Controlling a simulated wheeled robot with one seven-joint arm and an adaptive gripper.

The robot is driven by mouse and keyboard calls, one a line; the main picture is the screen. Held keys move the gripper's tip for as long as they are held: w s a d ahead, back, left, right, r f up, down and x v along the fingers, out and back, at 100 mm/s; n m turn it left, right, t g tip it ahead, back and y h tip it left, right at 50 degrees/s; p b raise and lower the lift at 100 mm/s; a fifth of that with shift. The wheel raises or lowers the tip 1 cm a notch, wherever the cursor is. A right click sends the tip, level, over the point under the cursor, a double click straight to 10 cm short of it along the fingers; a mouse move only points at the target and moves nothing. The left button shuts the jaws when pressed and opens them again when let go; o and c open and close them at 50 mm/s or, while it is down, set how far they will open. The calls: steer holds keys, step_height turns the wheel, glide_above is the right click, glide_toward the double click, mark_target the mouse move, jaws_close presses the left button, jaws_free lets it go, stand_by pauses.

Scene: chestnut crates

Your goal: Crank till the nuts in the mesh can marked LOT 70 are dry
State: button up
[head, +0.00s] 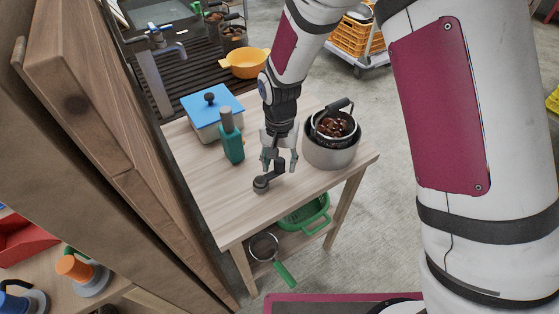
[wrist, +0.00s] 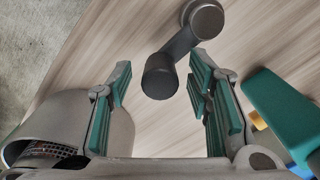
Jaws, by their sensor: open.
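My gripper (head: 279,166) points down over the wooden table, open and empty. Just below it is a dark grey crank (head: 262,184), its round base on the tabletop. In the wrist view the crank's arm (wrist: 180,45) runs from the hub to a rounded knob (wrist: 158,82), which shows between my two fingertips (wrist: 160,78); I see no contact. A dark mesh can of brown nuts (head: 318,131) sits inside a grey drum (head: 332,157), right of my gripper, its handle upward. Part of the can also shows in the wrist view (wrist: 42,150). I cannot read any lot mark.
A green bottle (head: 232,143) and a white box with a blue lid (head: 207,103) stand left of my gripper. Behind are a yellow pot (head: 246,64) and more dark cans (head: 233,38) on a slatted rack. A green colander (head: 307,216) is below. The front tabletop is clear.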

jaws_close()
steer(key=shift+s, duration=0.15)
